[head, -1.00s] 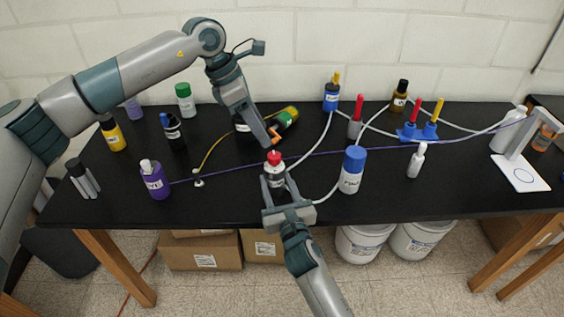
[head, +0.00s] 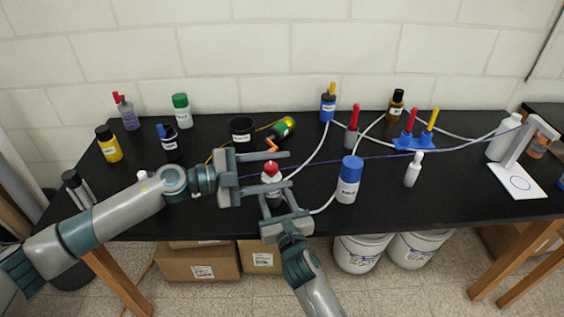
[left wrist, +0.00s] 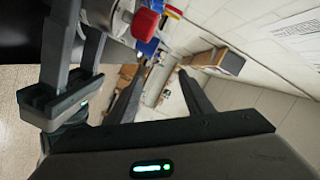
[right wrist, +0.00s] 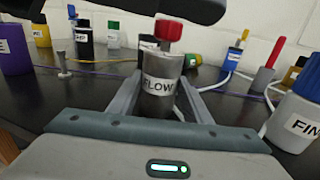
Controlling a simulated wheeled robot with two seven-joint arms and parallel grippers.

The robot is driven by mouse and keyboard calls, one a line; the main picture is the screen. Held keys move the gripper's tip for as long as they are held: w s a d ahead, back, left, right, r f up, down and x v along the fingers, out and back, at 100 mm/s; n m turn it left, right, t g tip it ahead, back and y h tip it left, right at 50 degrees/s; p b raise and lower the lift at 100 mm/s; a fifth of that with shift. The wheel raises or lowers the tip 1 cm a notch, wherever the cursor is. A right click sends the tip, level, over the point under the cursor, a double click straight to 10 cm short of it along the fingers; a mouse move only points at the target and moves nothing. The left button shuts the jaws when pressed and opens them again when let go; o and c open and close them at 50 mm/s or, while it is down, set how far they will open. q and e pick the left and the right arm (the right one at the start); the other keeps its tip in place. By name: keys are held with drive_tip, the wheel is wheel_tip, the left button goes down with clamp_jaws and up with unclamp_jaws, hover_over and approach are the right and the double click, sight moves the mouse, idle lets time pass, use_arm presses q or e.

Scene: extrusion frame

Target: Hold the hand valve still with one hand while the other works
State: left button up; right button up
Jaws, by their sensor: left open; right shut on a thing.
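The hand valve (head: 272,187) is a small grey cylinder with a white label and a red knob on top, upright on the black table. In the right wrist view the valve (right wrist: 158,72) shows the label "FLOW". My right gripper (head: 276,200) is shut on its body from the front. My left gripper (head: 288,169) reaches in from the left, open, with its fingers on either side of the red knob in the head view. In the right wrist view a dark finger passes just above the knob. I cannot tell whether it touches. The left wrist view shows the knob (left wrist: 145,22) near the top.
A blue-capped bottle (head: 348,180) stands just right of the valve. An orange-handled fitting (head: 271,145) and a black cup (head: 242,129) are behind it. White tubes and a purple line cross the table. Several bottles stand at the back left; a white stand (head: 517,180) is at right.

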use_arm(q)
drive_tip(key=w+a+f+n+t+y, duration=0.1)
drive_tip(key=a+f+n+t, duration=0.4)
drive_tip(key=n, duration=1.1)
drive_tip(key=a+t+y, duration=0.1)
drive_tip(key=a+t, duration=0.1)
drive_tip(key=a, duration=0.1)
drive_tip(key=shift+w+d, duration=0.1)
drive_tip(key=shift+d, duration=0.1)
drive_tip(key=x, duration=1.1)
drive_tip(key=shift+w+d, duration=0.25)
drive_tip(key=shift+w, duration=0.05)
drive_tip(key=shift+f, duration=0.1)
drive_tip(key=c, duration=1.1)
